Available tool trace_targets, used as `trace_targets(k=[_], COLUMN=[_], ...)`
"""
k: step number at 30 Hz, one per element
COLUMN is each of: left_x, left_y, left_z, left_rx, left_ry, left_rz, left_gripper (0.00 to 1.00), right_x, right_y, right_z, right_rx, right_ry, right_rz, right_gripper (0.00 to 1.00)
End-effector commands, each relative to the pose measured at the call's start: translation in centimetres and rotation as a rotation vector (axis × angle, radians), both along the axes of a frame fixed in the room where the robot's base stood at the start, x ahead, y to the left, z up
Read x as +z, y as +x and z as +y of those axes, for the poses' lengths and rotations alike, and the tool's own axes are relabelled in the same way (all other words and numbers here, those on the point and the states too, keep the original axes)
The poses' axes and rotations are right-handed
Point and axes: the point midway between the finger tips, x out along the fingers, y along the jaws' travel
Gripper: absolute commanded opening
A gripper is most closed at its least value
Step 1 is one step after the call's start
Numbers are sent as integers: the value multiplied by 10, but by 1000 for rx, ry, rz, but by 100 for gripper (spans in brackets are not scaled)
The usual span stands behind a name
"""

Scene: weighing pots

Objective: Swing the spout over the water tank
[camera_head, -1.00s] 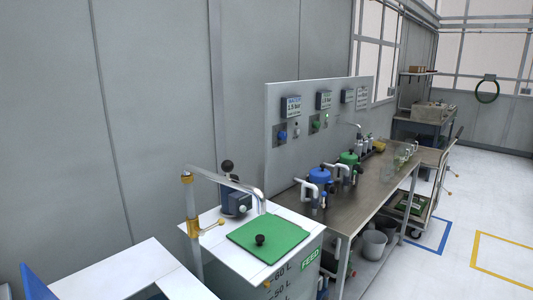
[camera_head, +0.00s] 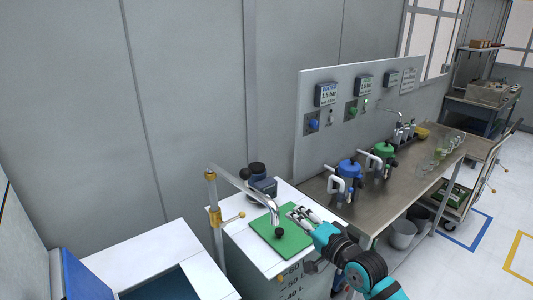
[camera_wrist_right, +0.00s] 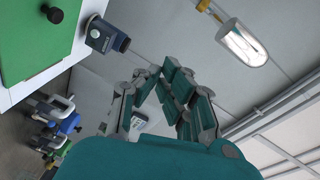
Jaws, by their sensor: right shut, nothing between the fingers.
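The spout is a silver pipe (camera_head: 243,183) on a brass-collared post. Its bent end hangs over the green lid (camera_head: 266,245) of a white-topped tank. The spout's end (camera_wrist_right: 245,42) also shows at the upper right of the wrist view. My right gripper (camera_head: 293,215) is shut and empty, above the lid's right side, close to the spout's end in the head view; whether they touch is unclear there. In the wrist view my gripper's fingers (camera_wrist_right: 172,85) are apart from the spout. An open tank with a white rim (camera_head: 135,252) and dark blue inside stands at the lower left. My left gripper is not in view.
A dark blue-grey device (camera_head: 262,183) stands behind the green lid. To the right, a steel bench (camera_head: 390,205) holds a blue-lidded pot (camera_head: 349,168) and a green-lidded pot (camera_head: 384,150). A grey panel (camera_head: 340,125) stands behind it. Buckets sit below.

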Motion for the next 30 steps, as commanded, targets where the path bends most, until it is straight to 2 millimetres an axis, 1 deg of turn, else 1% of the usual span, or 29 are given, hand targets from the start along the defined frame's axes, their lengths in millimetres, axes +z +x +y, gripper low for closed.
trace_targets(k=[1,3,6,8,11,21,24,30], left_x=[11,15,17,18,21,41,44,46], left_y=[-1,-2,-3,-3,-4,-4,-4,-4], left_z=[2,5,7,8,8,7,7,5], left_rx=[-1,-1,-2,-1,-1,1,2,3], left_ry=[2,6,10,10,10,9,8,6], left_rz=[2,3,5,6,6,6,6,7], left_gripper=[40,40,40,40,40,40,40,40], right_x=[40,72,97,103,107,111,111,110], right_y=[-5,-13,-21,-21,-15,32,43,55], right_z=[9,19,27,30,37,73,81,90], right_rx=[32,70,103,112,115,112,112,112], right_ry=[45,99,145,157,163,160,160,159], right_rz=[-21,-34,-40,-41,-41,-42,-42,-42], right_gripper=[0,0,0,0,0,0,0,0])
